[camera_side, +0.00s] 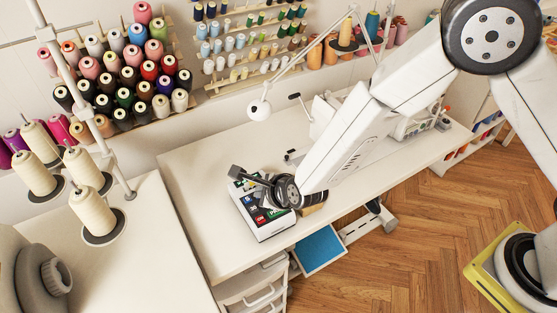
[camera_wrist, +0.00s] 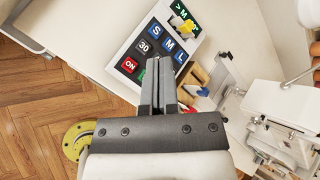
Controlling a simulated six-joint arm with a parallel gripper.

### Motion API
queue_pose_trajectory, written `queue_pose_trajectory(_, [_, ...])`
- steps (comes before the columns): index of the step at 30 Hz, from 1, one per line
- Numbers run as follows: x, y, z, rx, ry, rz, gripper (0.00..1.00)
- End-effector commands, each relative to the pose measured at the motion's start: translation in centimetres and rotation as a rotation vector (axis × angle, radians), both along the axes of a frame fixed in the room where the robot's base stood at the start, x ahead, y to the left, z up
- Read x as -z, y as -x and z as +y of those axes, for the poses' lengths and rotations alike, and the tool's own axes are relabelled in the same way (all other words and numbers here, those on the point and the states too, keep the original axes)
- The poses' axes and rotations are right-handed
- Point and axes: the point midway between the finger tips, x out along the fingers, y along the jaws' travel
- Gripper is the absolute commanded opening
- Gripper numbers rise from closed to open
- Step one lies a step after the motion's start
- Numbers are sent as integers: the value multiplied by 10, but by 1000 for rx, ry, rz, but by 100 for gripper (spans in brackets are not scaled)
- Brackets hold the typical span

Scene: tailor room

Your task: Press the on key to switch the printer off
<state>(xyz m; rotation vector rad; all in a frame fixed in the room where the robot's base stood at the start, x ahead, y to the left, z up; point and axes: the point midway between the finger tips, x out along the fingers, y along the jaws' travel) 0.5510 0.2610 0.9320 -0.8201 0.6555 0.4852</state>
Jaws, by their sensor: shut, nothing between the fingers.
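The printer (camera_side: 273,232) is a white box on the white table, with a dark panel of coloured keys. In the wrist view its white casing (camera_wrist: 122,50) carries the red ON key (camera_wrist: 129,66), a black 30 key (camera_wrist: 143,46), blue S, M and L keys, and a dark display (camera_wrist: 184,16) with green characters. My gripper (camera_wrist: 157,62) is shut and empty, its tips near the panel's lower edge, right of the ON key. Whether the tips touch the panel cannot be told. In the side view my wrist hides part of the printer.
A small yellow thing (camera_wrist: 187,28) shows by the display. A wooden piece (camera_wrist: 197,78) lies right of the printer. A sewing machine (camera_side: 410,124) stands further back on the table. Cream thread cones (camera_side: 89,203) stand at left. The table left of the printer is clear.

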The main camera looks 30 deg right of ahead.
Motion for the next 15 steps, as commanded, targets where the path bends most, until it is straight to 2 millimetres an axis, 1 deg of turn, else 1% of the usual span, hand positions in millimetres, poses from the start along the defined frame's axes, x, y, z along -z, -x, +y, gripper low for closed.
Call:
queue_pose_trajectory(1, [6, 0, 0, -1, 1, 3, 0])
queue_pose_trajectory(15, [53, 1, 0, -1, 1, 3, 0])
